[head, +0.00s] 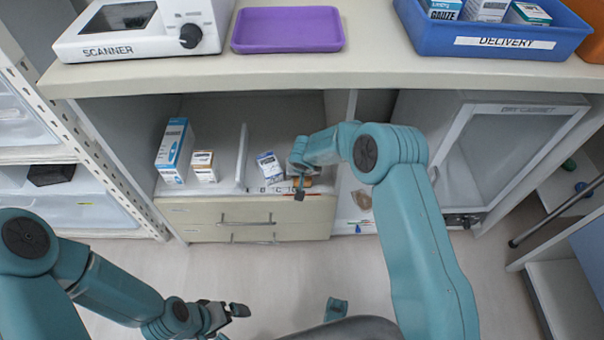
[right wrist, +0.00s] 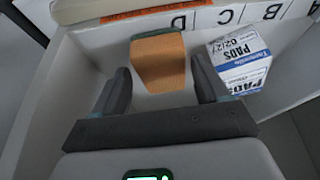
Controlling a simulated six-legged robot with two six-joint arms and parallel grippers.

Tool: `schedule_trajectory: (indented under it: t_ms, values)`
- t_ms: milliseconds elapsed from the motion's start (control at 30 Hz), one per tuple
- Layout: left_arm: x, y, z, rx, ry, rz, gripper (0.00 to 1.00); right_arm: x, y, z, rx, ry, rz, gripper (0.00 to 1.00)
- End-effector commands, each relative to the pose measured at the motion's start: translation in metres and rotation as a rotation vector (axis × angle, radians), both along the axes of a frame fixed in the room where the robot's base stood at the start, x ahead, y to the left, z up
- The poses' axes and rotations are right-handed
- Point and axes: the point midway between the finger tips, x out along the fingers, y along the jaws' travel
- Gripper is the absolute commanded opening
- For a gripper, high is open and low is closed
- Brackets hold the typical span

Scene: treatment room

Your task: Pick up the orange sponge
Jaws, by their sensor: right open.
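The orange sponge (right wrist: 160,62) lies in a shelf compartment by the D label in the right wrist view, with a grey-green layer along its edge. In the head view only a sliver of it (head: 308,182) shows beside my right gripper. My right gripper (head: 299,187) is open, reaching into the shelf. In the right wrist view its fingers stand apart on either side of the sponge's near end, with gaps and no clear contact. My left gripper (head: 238,311) is low over the floor at the left, far from the sponge; its jaw opening is unclear.
A PADS box (right wrist: 239,62) stands right of the sponge in the wrist view. A white divider (head: 242,155) and other boxes (head: 174,150) are to the left in the head view. The countertop (head: 385,68) overhangs the shelf; a glass-door cabinet (head: 510,150) is at right.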

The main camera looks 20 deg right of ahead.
Motion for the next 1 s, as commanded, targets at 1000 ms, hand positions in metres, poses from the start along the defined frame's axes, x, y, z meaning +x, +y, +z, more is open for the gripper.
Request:
schedule_trajectory:
  t_ms: [1000]
  values:
    - [0.0, 0.0, 0.0, 0.0, 0.0, 0.0, 1.0, 0.012, -0.002, -0.01, 0.0, -0.002, 0.0, 0.37]
